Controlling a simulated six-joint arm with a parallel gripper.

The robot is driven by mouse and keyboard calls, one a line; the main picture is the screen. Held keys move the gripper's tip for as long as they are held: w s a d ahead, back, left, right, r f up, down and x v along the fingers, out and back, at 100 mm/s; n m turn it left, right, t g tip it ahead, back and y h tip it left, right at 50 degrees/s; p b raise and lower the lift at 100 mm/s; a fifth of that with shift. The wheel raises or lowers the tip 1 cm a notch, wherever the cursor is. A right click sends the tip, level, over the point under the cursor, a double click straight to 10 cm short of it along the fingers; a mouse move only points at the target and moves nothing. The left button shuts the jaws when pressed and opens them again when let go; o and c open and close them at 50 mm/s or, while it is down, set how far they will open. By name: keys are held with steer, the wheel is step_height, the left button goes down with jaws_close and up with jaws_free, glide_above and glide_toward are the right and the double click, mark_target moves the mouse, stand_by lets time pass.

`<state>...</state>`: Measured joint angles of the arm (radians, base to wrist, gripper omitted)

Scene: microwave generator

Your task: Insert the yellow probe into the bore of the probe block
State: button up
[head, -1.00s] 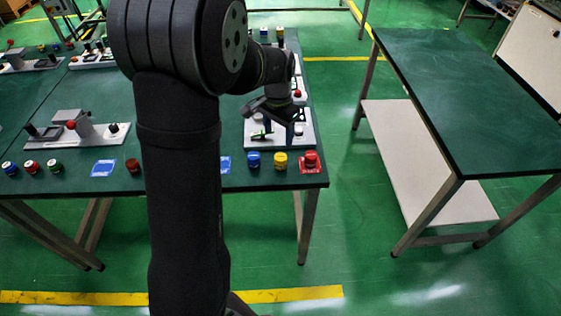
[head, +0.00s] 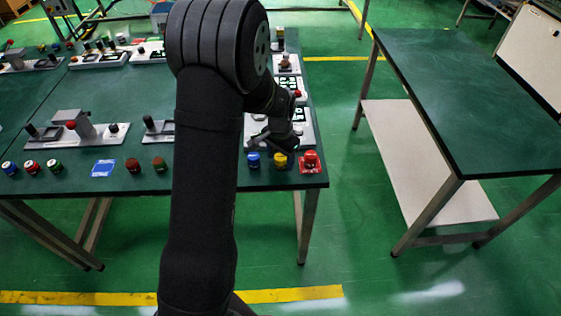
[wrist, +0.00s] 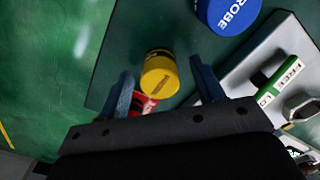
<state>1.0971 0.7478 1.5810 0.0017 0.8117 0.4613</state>
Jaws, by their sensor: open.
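The yellow probe (head: 280,161) is a short yellow cylinder near the front right edge of the green table, in the head view. In the wrist view the yellow probe (wrist: 160,74) lies between the fingertips of my gripper (wrist: 163,86), with gaps on both sides. My gripper (head: 280,146) is open and just above and behind it in the head view. A grey-white block with a green FREE label (wrist: 283,78) and a dark-centred metal part is at the right of the wrist view. I cannot tell whether it is the probe block, and I see no bore clearly.
A blue cylinder marked PROBE (wrist: 228,12) stands beside the yellow one; it also shows in the head view (head: 253,160). Several fixtures (head: 88,131) fill the table's left.

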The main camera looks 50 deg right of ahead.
steer(key=c, duration=1.1)
steer(key=shift+c, duration=0.2)
steer(key=shift+r, duration=0.15)
